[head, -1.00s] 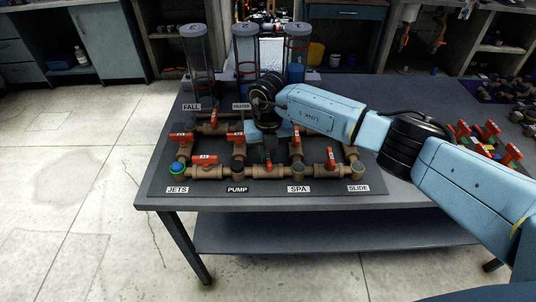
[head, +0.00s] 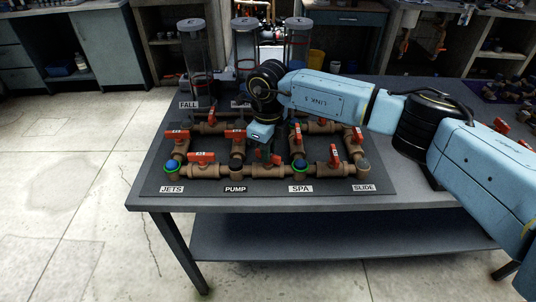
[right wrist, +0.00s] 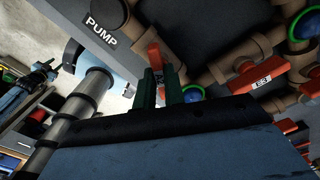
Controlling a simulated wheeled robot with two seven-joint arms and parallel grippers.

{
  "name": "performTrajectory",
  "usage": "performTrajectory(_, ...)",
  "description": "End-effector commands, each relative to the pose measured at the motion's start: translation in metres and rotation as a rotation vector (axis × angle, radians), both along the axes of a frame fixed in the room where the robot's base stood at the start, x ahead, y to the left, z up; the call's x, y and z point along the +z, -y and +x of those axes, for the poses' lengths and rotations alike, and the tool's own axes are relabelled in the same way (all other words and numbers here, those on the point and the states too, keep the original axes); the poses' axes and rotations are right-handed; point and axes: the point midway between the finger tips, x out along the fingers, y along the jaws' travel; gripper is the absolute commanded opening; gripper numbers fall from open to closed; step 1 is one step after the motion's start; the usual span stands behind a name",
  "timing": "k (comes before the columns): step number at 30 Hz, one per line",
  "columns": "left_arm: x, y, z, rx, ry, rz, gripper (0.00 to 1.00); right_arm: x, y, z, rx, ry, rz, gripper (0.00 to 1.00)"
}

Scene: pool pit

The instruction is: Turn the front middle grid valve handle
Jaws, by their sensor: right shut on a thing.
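The front middle grid valve has a red handle (right wrist: 155,57), seen between the green fingers of my right gripper (right wrist: 160,82) in the right wrist view. The fingers are shut on it. In the head view my right gripper (head: 268,155) reaches down from behind onto the front pipe run, between the PUMP label (head: 235,189) and the SPA label (head: 300,188), and mostly hides this handle.
Other red handles stand close by: front left (head: 201,157), front right (head: 335,155), and one above SPA (head: 297,134). Clear columns (head: 196,60) stand behind the grid. The table's front strip (head: 300,203) is bare.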

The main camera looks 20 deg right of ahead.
Motion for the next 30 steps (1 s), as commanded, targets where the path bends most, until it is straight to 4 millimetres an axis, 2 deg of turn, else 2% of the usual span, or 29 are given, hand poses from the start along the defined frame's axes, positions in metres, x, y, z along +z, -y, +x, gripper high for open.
performTrajectory(6, -0.014, -0.003, 0.000, -0.004, 0.000, 0.004, 0.36, -0.001, 0.001, 0.001, 0.194, 0.002, -0.001, 0.00)
performTrajectory(15, -0.024, -0.029, -0.002, -0.015, -0.006, 0.038, 0.36, -0.001, 0.000, 0.000, 0.398, 0.002, 0.000, 0.00)
performTrajectory(30, -0.029, -0.031, -0.001, -0.016, -0.005, 0.041, 0.36, 0.001, 0.000, 0.000, 0.515, 0.001, 0.001, 0.00)
